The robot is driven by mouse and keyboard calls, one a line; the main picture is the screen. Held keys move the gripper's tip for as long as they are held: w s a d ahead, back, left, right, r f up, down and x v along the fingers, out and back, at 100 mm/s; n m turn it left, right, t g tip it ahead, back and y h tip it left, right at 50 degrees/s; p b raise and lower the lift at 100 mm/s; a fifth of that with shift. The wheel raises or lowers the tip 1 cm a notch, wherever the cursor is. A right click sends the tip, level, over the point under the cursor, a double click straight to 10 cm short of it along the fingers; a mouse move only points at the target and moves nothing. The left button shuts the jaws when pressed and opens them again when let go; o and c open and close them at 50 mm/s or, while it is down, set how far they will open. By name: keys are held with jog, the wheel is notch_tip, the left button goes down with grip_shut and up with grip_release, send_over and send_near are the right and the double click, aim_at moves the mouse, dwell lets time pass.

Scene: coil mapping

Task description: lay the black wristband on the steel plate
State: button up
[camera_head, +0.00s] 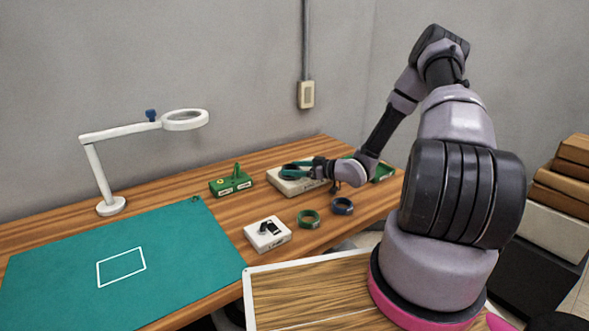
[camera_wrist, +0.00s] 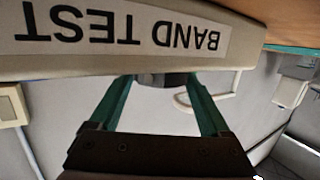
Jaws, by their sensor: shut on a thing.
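My gripper (camera_head: 300,172) is at the pale tester box (camera_head: 297,187) near the back of the wooden table. Its teal fingers are shut on a dark item, which looks like the black wristband (camera_head: 289,167). In the wrist view a small dark grey part of the wristband (camera_wrist: 167,79) shows between the fingertips of my gripper (camera_wrist: 160,84), at the edge of the tester box (camera_wrist: 120,64). The box carries an upside-down label reading "BAND TEST". I cannot tell whether the band touches the box. I cannot make out the steel plate clearly.
A green wristband (camera_head: 308,219) and a blue one (camera_head: 342,206) lie in front. A white block (camera_head: 267,234) with a black part and a green device (camera_head: 231,184) stand left of them. A teal mat (camera_head: 180,255) and white magnifier lamp (camera_head: 111,206) are further left.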

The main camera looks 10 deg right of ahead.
jog(key=shift+f, duration=0.25)
